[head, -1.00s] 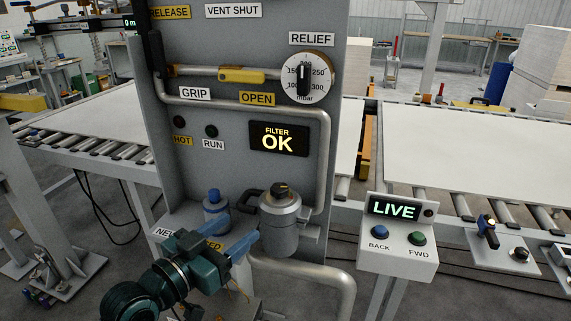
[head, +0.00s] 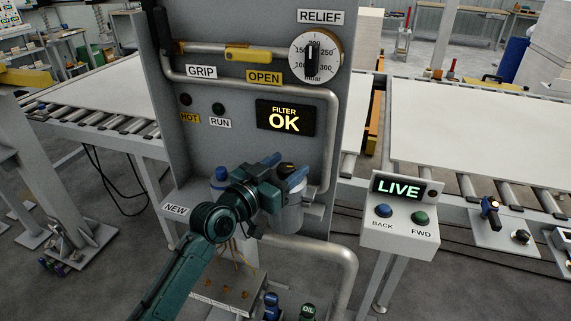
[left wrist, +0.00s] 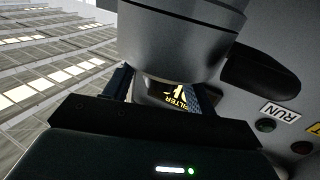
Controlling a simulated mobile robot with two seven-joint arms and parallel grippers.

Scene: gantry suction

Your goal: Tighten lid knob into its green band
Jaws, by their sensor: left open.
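The grey filter canister (head: 287,217) stands on the panel's shelf, and its large rounded body fills the top of the left wrist view (left wrist: 180,40). Its dark lid knob (head: 287,167) is on top, mostly hidden by my left gripper; its green band cannot be made out. My left gripper (head: 284,168) is open at the lid, its blue fingers on either side of the knob. In the left wrist view the fingers (left wrist: 157,88) stand apart below the canister body; whether they touch the knob cannot be told. My right gripper is not in view.
A blue-capped bottle (head: 220,180) stands left of the canister, partly behind my arm. A bent grey pipe (head: 345,270) runs beside and below. The lit FILTER OK display (head: 285,118) is behind. The LIVE control box (head: 398,225) stands to the right.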

